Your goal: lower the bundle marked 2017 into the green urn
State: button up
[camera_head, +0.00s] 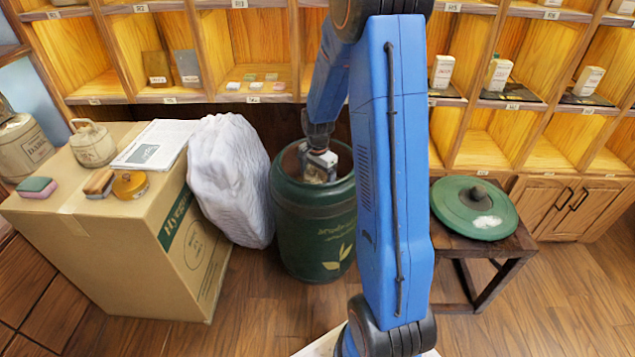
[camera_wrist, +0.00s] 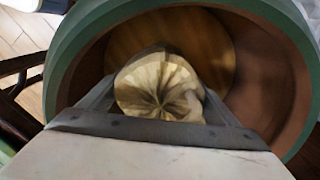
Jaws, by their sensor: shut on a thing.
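The green urn (camera_head: 316,235) stands open on the floor in the middle of the head view, with a gold leaf mark on its front. Its green rim (camera_wrist: 290,25) and brown inside surround the view from the wrist. My gripper (camera_head: 321,165) is at the urn's mouth, pointing down into it. It is shut on a pale paper-wrapped bundle (camera_wrist: 158,86) with pleated folds gathered at the centre of its top. The bundle is within the urn's opening, above a round brown surface (camera_wrist: 200,40) inside. No year mark on the bundle is readable, and its underside is hidden.
A green lid (camera_head: 460,212) lies on a dark low table to the right. A white sack (camera_head: 228,180) stands beside the urn on the left, near a large cardboard box (camera_head: 130,250) carrying small items. Wooden shelves (camera_head: 275,75) line the back.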

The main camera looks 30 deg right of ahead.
jog(key=shift+f, duration=1.15)
jog(key=shift+f, duration=2.5)
dwell(2.1)
jog(key=o, duration=1.5)
jog(key=shift+c, duration=0.2)
notch_tip(320, 180, up, 17)
jog(key=shift+r, duration=0.2)
